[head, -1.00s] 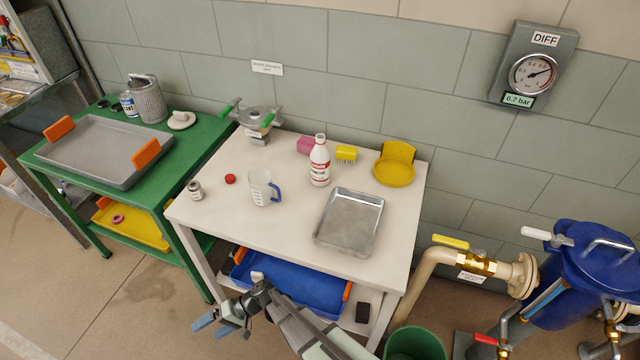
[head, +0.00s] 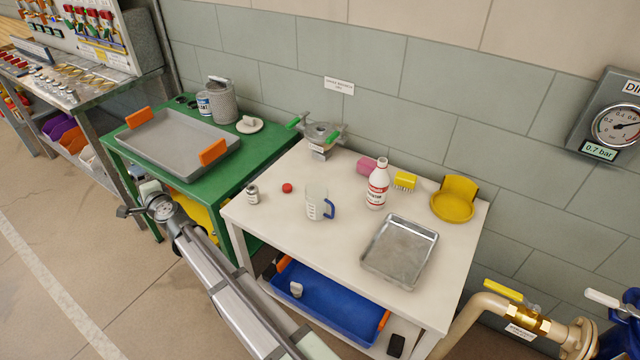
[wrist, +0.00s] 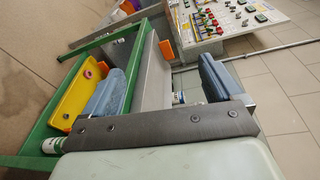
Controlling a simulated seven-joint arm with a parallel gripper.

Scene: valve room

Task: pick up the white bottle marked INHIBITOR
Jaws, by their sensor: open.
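The white bottle (head: 377,187) stands upright on the white table, towards its back. It has a white cap and red bands on its label; the lettering is too small to read. It does not show in the wrist view. My gripper (head: 143,200) is in front of the green table, well to the left of the bottle and apart from it. In the wrist view my gripper (wrist: 165,88) has its two blue-grey fingers wide apart, with nothing held between them.
A clear jug (head: 317,203) with a blue handle stands left of the bottle. A metal tray (head: 399,252) lies in front and to the right. A pink block (head: 367,167), a yellow brush (head: 405,180) and a yellow dish (head: 453,204) are close behind and right. A small jar (head: 252,195) stands left.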

